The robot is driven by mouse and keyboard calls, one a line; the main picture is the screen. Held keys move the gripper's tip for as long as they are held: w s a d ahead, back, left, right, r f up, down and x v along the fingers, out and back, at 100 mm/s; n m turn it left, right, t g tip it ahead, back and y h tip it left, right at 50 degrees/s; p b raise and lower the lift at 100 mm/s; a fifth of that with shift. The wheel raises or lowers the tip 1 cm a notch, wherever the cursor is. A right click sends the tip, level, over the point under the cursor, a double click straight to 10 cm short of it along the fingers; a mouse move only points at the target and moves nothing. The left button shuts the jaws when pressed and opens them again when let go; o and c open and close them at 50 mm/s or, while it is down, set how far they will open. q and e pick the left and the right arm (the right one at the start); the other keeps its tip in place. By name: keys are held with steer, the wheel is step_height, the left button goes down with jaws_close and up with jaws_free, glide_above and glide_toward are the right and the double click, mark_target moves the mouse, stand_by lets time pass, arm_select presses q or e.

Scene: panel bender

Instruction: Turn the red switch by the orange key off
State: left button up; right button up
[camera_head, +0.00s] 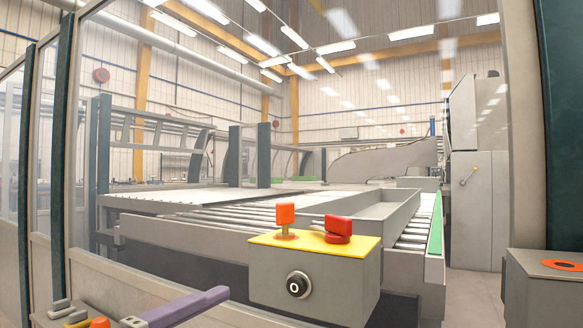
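The red switch (338,230) sits on the yellow top plate (350,247) of a grey control box (335,290), right of centre. It has a rounded red grip with a second red part below it. The orange key (285,214) stands upright just left of it on the same plate, apart from the switch. A round black button marked with a white O (298,285) is on the box's front face. I cannot tell from this view which setting the red switch is in. Neither of my grippers is in view.
A purple and grey handle (180,308) juts in at the lower left, beside an orange knob (99,323). A glazed guard panel (85,140) stands at left. A roller conveyor (215,228) lies behind the box. Another grey box (545,295) stands at lower right.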

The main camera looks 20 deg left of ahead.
arm_select(q)
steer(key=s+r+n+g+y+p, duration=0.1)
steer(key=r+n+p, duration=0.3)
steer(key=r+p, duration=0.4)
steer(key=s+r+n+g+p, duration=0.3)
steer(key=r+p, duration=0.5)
steer(key=p, duration=0.6)
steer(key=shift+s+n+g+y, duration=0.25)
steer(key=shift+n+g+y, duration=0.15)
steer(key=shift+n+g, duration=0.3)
